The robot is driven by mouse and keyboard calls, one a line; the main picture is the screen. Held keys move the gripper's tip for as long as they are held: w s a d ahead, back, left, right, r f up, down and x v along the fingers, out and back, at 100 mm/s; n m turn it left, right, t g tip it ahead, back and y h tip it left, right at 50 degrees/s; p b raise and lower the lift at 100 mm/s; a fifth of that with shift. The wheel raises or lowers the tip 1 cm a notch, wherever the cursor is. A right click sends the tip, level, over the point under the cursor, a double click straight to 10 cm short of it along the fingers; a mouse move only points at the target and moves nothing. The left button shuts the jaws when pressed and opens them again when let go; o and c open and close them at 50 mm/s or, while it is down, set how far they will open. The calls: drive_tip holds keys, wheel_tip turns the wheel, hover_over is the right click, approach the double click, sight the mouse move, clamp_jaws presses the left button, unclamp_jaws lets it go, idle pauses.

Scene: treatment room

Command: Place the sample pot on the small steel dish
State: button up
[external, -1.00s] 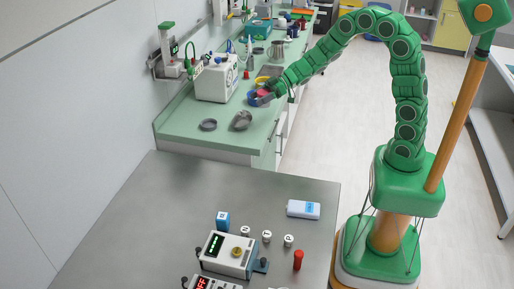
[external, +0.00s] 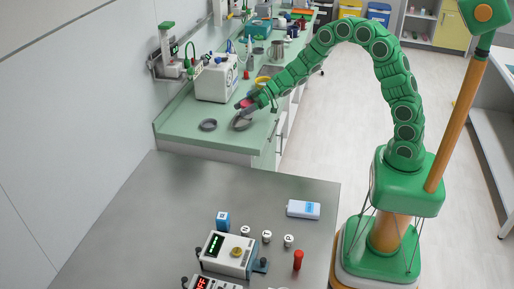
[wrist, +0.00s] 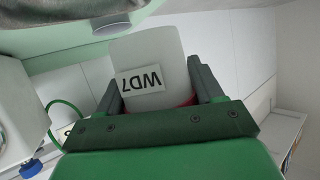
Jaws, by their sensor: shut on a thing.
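The sample pot (wrist: 158,58) is whitish, with a label reading WD7 and a red-pink lid edge. In the wrist view it sits between the two fingers of my gripper (wrist: 155,75), which is shut on it; the label reads upside down. In the external view my gripper (external: 245,106) holds the pot, a small pink patch (external: 246,102), above the green counter. A shiny steel dish (external: 241,124) lies just below and in front of it, partly hidden. A darker grey round dish (external: 208,125) lies to the left. I cannot tell whether the pot touches anything.
A white box-shaped device (external: 216,80) stands on the green counter (external: 185,128) behind the dishes, near the wall. A yellow bowl (external: 262,82) and several other items stand farther back. The nearer steel table (external: 130,215) holds devices and small pots.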

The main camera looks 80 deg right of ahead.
drive_tip(key=shift+w+f, duration=0.25)
drive_tip(key=shift+f, duration=1.6)
drive_tip(key=shift+f, duration=0.2)
drive_tip(key=o, duration=1)
drive_tip(key=shift+r, duration=0.25)
drive_tip(key=v, duration=1.2)
